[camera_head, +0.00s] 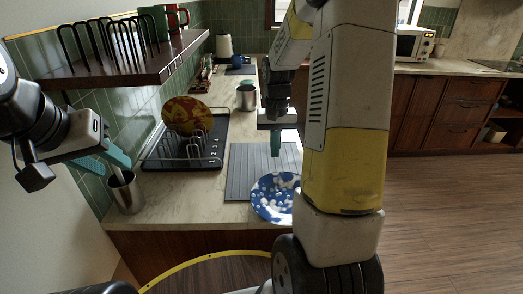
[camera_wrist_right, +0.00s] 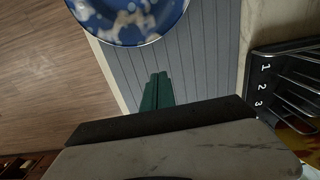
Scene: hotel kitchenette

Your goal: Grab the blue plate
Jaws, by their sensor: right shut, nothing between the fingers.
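The blue plate (camera_head: 272,197) with white blotches lies at the front edge of the counter, on or against the near end of the grey ribbed mat (camera_head: 245,170). My right arm hides its right edge in the head view. It also shows at the top of the right wrist view (camera_wrist_right: 125,22), cut off by the frame. My right gripper (camera_head: 275,146) points down above the mat, behind the plate, with its teal fingers together and empty; they also show in the right wrist view (camera_wrist_right: 157,90). My left gripper (camera_head: 112,160) is at the left near a metal cup, its teal fingers apart, away from the plate.
A black dish rack (camera_head: 212,160) holding a red-and-yellow plate (camera_head: 187,115) stands left of the mat. A metal cup (camera_head: 126,193) stands at the front left corner. A metal canister (camera_head: 246,97) is further back. A wall shelf (camera_head: 130,65) overhangs the left side.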

